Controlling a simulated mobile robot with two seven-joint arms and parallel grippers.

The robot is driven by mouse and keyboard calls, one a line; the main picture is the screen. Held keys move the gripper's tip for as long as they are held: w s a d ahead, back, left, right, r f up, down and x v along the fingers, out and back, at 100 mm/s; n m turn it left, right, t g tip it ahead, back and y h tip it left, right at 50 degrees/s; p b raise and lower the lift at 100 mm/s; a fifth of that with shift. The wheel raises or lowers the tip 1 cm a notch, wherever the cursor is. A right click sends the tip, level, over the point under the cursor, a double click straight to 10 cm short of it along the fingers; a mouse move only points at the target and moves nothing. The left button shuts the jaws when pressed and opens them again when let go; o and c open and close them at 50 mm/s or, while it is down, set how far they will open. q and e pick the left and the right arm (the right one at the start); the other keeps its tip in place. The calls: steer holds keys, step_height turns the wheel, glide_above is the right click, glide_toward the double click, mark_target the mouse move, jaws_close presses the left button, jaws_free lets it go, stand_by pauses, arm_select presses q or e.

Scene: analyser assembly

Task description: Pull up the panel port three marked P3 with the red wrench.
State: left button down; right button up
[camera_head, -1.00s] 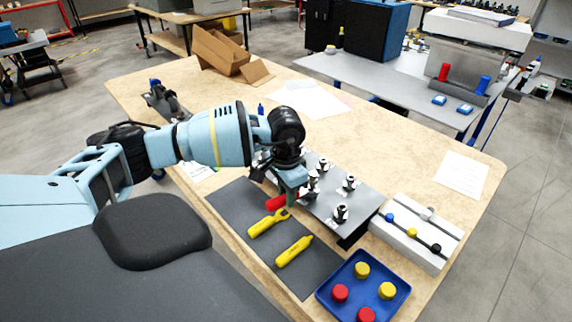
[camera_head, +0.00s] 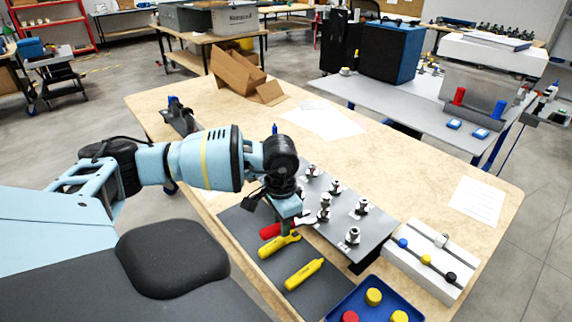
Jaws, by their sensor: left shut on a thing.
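The red wrench (camera_head: 270,231) has a red handle and a pale metal head that points right, toward the panel. My left gripper (camera_head: 287,221) is shut on it at the near-left edge of the panel, and its fingers hide part of the wrench. The grey panel (camera_head: 334,238) carries several metal ports. One port (camera_head: 324,213) stands close to the wrench head; I cannot tell whether they touch. The P3 mark is too small to read, so I cannot tell which port is P3. My right gripper is not in view.
A yellow wrench (camera_head: 277,246) and a yellow tool (camera_head: 304,274) lie on the dark mat (camera_head: 262,275). A blue tray (camera_head: 340,303) with red and yellow caps and a white block (camera_head: 420,271) stand right. The table beyond the panel is mostly clear.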

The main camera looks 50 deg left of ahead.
mark_target(272, 230)
arm_select(q)
steer(key=shift+s+r+p, duration=0.35)
steer(key=shift+s+r, duration=0.2)
steer(key=shift+s, duration=0.05)
steer(key=shift+s+a+r, duration=0.1)
steer(key=shift+s+r, duration=0.3)
steer(key=shift+s, duration=0.2)
steer(key=shift+s+p, duration=0.25)
steer(key=shift+p, duration=0.1)
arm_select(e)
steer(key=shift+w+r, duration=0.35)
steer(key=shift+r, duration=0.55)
